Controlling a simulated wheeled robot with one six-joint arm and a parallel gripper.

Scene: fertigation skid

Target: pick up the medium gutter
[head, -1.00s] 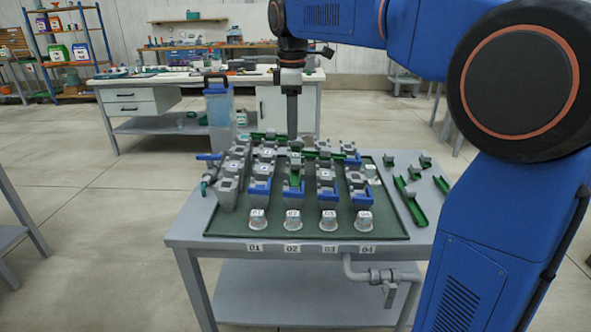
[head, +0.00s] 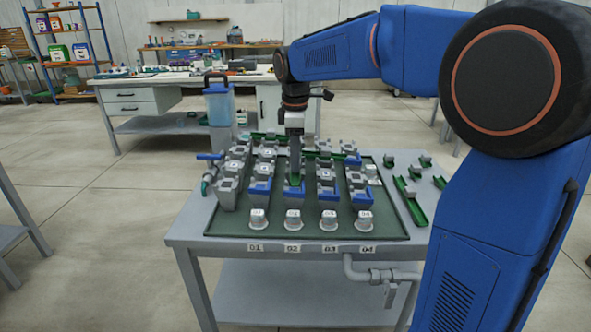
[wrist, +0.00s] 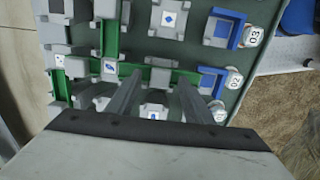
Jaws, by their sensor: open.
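A green gutter (head: 294,181) lies among the grey and blue blocks in the column that runs to the cup marked 02. It also shows in the wrist view (wrist: 160,74), running left to right by the fingertips. I cannot tell for certain whether it is the medium one. My gripper (head: 295,172) points down over this gutter, and its fingers hide part of it in the head view. In the wrist view my gripper (wrist: 160,80) has its two fingers apart, with nothing held. Whether the fingertips touch the gutter cannot be told.
A longer green gutter (head: 411,203) and a shorter one (head: 440,182) lie on the table's right side. Several grey and blue blocks crowd the dark green tray (head: 225,228). Labelled cups (head: 328,219) line its front. A blue-handled valve (head: 209,157) stands at left.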

